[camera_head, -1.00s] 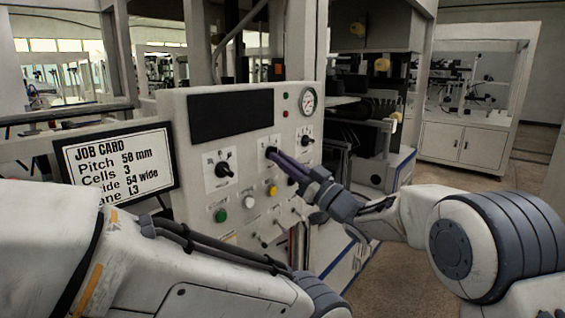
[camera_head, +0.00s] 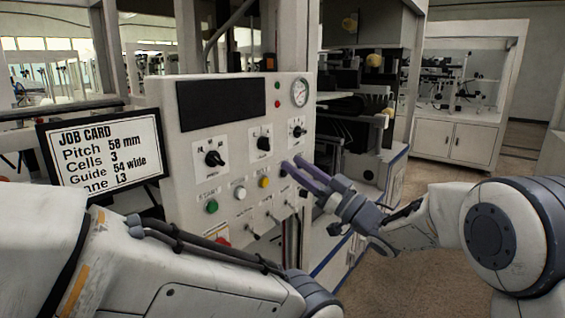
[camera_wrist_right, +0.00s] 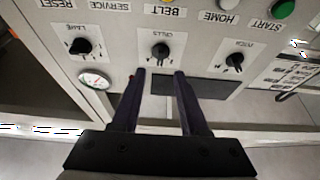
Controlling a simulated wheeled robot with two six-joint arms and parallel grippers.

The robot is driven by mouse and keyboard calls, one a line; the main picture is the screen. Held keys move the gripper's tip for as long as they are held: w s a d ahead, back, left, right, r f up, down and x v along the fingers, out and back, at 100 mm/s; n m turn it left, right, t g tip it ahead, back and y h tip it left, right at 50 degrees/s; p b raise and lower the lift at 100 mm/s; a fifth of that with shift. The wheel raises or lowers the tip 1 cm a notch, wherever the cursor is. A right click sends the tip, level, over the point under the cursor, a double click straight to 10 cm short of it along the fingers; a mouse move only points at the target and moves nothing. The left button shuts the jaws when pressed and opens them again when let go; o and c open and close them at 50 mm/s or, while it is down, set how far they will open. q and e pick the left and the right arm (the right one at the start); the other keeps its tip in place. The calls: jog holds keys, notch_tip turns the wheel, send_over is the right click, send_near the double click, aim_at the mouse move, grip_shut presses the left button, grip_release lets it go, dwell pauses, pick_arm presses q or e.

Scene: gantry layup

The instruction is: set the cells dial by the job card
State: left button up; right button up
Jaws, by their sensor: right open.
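The job card (camera_head: 108,155) on the left reads Pitch 58 mm, Cells 3, Guide 54 wide, with a partly hidden last line ending L3. The cells dial (camera_head: 263,144) is the middle black knob on the panel; it also shows under the CELLS label in the right wrist view (camera_wrist_right: 160,51), which is upside down. Its exact setting is too small to read. My right gripper (camera_head: 291,166) is open and empty, below and right of the dial in the head view. In the wrist view, its fingertips (camera_wrist_right: 160,72) are apart, with the dial beyond the gap. My left gripper is out of view.
The pitch dial (camera_head: 214,158) and lane dial (camera_head: 298,131) flank the cells dial. Green, white and yellow buttons (camera_head: 238,193) and several toggle switches sit below. A gauge (camera_head: 300,93) and dark display (camera_head: 221,104) are above. My left arm crosses the lower left.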

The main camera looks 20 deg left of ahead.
jog(key=shift+v, duration=1.55)
jog(key=s+d+f+m+t+h+p, duration=0.1)
jog(key=s+d+f+m+h+p, duration=0.1)
jog(key=s+d+f+m+h, duration=0.45)
jog(key=s+d+f+m+t+h+p, duration=0.15)
jog(key=f+h, duration=0.25)
jog(key=h, duration=0.5)
jog(key=s+d+f+g+h, duration=0.1)
jog(key=s+d+f+g, duration=0.1)
jog(key=s, duration=0.6)
jog(key=s+d+f+n+g+h+p, duration=0.1)
jog(key=s+d+g, duration=0.3)
jog(key=s, duration=0.5)
jog(key=s+d+f+g+h+p, duration=0.1)
jog(key=s+d+f+g+h, duration=0.1)
jog(key=s, duration=0.6)
jog(key=shift+s+d+f+g+h, duration=0.15)
jog(key=shift+d+f+g+h, duration=0.2)
jog(key=shift+d+f+g, duration=0.6)
